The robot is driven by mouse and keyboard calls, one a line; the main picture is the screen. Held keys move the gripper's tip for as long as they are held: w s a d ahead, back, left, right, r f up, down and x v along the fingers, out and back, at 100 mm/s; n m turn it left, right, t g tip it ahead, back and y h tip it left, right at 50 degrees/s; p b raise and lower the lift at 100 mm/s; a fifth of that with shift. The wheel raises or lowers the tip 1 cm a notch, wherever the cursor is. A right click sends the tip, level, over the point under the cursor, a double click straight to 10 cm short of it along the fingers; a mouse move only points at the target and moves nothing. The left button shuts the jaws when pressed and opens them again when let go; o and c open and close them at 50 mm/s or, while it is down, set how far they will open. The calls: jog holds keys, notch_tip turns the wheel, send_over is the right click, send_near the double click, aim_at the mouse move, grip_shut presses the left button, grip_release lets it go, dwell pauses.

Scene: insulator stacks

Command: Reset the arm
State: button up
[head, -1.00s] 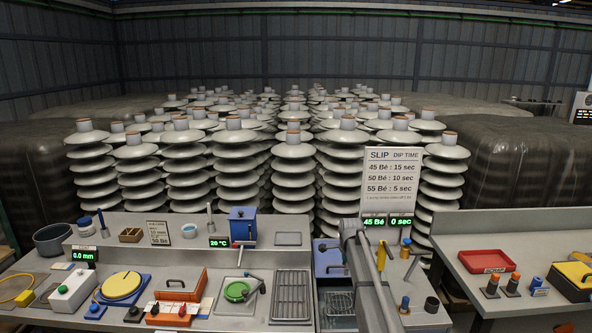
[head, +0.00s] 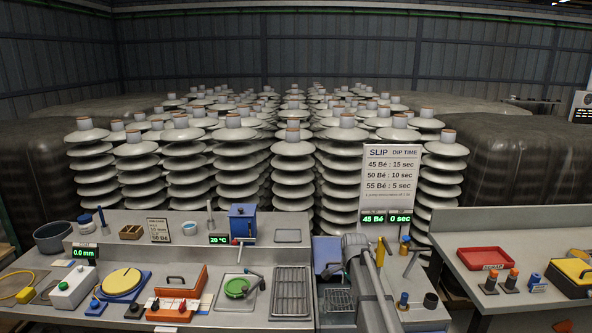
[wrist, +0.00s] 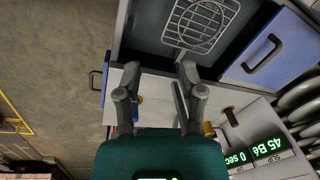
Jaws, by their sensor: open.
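My gripper (wrist: 156,85) shows in the wrist view with its two fingers spread apart and nothing between them. It is above the bench's right part, near a wire rack (wrist: 195,22) in a dark basin and a blue panel with a handle (wrist: 262,52). In the head view my arm (head: 366,275) rises at the front, over the bench right of the metal grate. My fingertips are not clear in the head view.
The slip sign (head: 388,180) and its green displays stand behind my arm. A metal grate (head: 290,292), green disc (head: 236,287) and orange box (head: 178,290) lie to the left. The right bench holds a red tray (head: 484,259). Insulator stacks (head: 293,175) fill the back.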

jog(key=s+f+n+g+b, duration=0.1)
jog(key=s+n, duration=1.2)
jog(key=s, duration=1.4)
jog(key=shift+s+a+f+g+b, duration=0.3)
jog(key=shift+f+b, duration=0.1)
jog(key=shift+f, duration=0.15)
